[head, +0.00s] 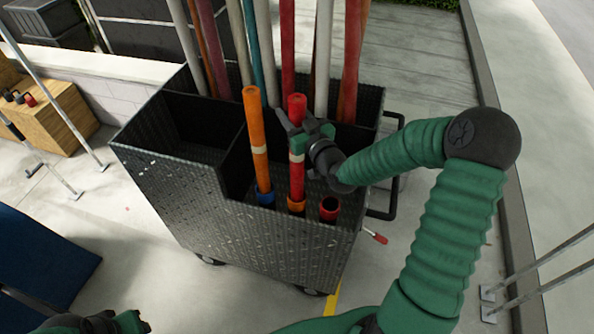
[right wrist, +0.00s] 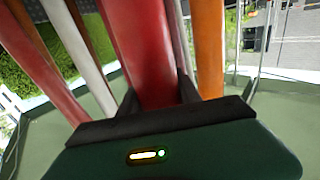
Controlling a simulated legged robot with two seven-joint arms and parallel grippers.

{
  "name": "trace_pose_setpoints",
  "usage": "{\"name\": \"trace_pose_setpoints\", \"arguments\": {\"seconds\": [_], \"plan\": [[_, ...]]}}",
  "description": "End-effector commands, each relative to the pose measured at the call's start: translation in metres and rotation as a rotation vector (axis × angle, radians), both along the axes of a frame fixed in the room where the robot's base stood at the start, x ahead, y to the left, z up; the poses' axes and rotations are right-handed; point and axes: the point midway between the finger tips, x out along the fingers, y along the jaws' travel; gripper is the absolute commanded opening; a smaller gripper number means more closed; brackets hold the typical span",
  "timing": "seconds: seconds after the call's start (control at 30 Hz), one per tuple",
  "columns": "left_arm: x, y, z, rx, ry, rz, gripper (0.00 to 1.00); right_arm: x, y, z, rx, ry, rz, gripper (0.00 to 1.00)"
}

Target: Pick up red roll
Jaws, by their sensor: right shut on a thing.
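The red roll (head: 297,180) stands upright in the front part of the black cart, with a pale band around its middle and an orange lower end. My right gripper (head: 292,125) is shut on its upper part from the right. In the right wrist view the red roll (right wrist: 147,55) fills the space between the fingers. Whether its lower end touches the cart floor is hard to tell. Part of my left arm's end (head: 95,323) shows at the bottom left edge; its fingers cannot be made out.
The black cart (head: 180,195) holds an orange roll (head: 258,135) just left of the red one and a short red-rimmed roll (head: 329,208) to the right. Several tall rolls stand behind. The cart's left compartment looks empty. A wooden crate (head: 50,125) stands far left.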

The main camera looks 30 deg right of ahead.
Motion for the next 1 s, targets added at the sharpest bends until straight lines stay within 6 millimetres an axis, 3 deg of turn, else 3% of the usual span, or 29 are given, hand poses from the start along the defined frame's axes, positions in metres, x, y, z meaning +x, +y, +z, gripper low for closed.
{"name": "trace_pose_setpoints", "arguments": {"seconds": [0.17, 0.67, 0.87, 1.0], "plan": [[0.000, 0.000, 0.000, 0.000, 0.000, 0.000, 0.36, 0.000, 0.000, -0.001, 0.000, 0.002, 0.000, 0.00], [0.000, 0.000, 0.000, 0.000, 0.000, 0.000, 0.36, 0.000, 0.000, 0.000, 0.000, 0.002, 0.000, 0.00], [0.000, 0.000, -0.003, 0.000, 0.000, 0.000, 0.36, 0.000, -0.001, 0.019, -0.004, -0.002, -0.001, 0.00], [0.000, 0.000, -0.005, 0.000, 0.000, 0.000, 0.36, -0.001, 0.000, 0.046, -0.008, -0.004, -0.001, 0.00]]}}
